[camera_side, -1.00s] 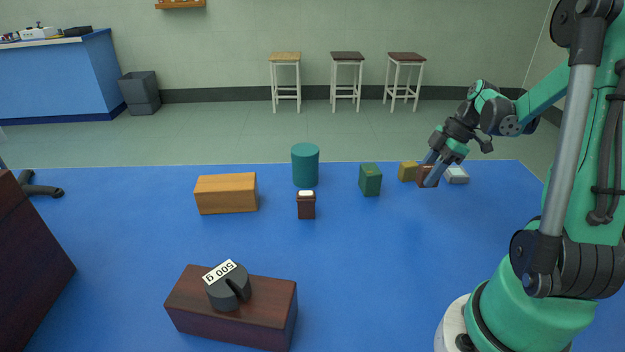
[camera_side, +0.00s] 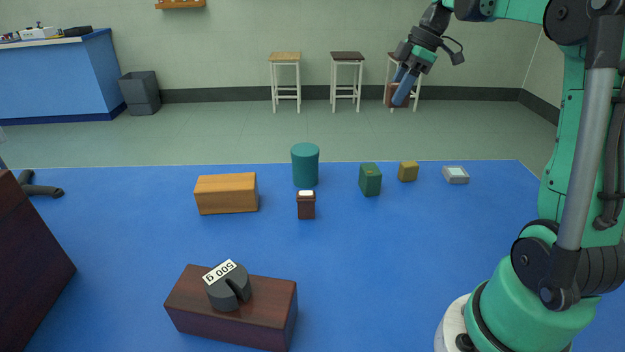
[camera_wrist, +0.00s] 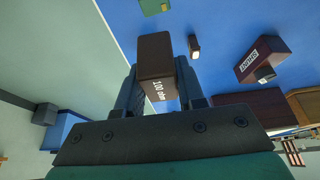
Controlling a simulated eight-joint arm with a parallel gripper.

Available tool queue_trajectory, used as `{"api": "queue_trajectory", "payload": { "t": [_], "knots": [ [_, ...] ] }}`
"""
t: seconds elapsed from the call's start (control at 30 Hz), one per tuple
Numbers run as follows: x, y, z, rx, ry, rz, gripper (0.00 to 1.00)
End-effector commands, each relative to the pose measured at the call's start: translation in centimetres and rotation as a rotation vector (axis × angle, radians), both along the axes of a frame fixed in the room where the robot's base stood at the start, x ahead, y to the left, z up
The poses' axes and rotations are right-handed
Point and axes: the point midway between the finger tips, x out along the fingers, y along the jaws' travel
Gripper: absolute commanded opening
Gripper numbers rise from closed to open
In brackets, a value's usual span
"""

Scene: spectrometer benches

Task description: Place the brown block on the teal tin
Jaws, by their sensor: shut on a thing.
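The brown block (camera_side: 389,95) is held between the fingers of my gripper (camera_side: 401,96), high above the far part of the blue table. In the wrist view the brown block (camera_wrist: 156,58) sits between the two fingers, with white "100 ohm" lettering on it. The teal tin (camera_side: 305,165) stands upright on the table near its far edge, to the left of and well below my gripper. Its top is bare. I cannot make out the tin in the wrist view.
An orange block (camera_side: 227,193) and a small dark brown piece (camera_side: 306,207) stand nearby. A 500 g weight (camera_side: 228,287) sits on a dark wooden block (camera_side: 190,304).

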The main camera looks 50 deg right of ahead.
Motion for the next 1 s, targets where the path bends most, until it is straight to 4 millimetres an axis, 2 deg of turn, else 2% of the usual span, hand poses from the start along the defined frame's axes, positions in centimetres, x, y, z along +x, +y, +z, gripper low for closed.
{"api": "queue_trajectory", "payload": {
  "t": [0.03,0.2,0.3,0.4,0.57,1.0],
  "knots": [
    [2.6,0.9,-0.3,-0.002,-0.001,0.010,0.00],
    [9.7,4.6,-1.5,0.000,-0.004,-0.003,0.00],
    [12.5,6.8,-2.2,0.005,-0.008,-0.010,0.00],
    [14.2,8.4,-2.7,0.008,-0.012,-0.016,0.00],
    [15.2,9.3,-4.4,0.012,-0.013,-0.022,0.00],
    [15.1,9.2,-10.3,0.012,-0.014,-0.022,0.00]
  ]
}}
